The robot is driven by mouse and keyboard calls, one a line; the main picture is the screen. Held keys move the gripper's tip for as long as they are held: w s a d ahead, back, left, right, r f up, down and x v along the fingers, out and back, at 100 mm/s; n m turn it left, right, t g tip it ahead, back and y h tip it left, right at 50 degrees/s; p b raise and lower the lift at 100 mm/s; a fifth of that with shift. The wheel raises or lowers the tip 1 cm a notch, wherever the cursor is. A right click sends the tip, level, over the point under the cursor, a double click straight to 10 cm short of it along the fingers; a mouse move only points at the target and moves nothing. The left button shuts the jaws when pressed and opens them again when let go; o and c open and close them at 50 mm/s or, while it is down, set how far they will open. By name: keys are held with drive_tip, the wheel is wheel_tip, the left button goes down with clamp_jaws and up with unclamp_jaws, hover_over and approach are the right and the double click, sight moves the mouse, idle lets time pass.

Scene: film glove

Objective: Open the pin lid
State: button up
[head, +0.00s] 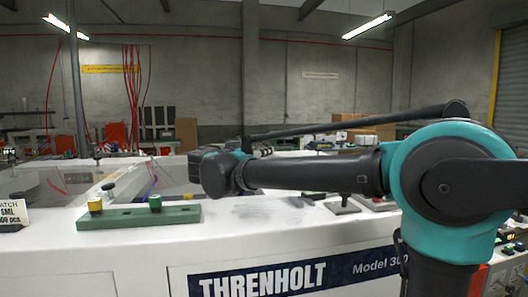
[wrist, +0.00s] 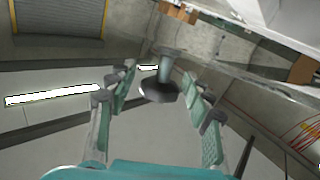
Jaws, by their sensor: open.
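In the wrist view, my gripper (wrist: 158,77) is open, with a finger on each side of a dark round knob (wrist: 158,92) on a grey stem. The knob sits between the fingers with gaps on both sides; no grip on it shows. The stem runs up toward a clear sheet-like surface (wrist: 235,68), perhaps the lid; I cannot tell surely. In the head view, clear panels (head: 165,177) lie over the top of the white machine (head: 130,247), left of my arm. My fingers are not visible there.
A green block (head: 138,217) with a yellow knob (head: 95,205) and a green knob (head: 155,203) stands on the machine's front ledge. A card (head: 13,212) is at far left. A dark stemmed piece (head: 343,206) stands below my arm.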

drive_tip(key=shift+x, duration=1.45)
clamp_jaws()
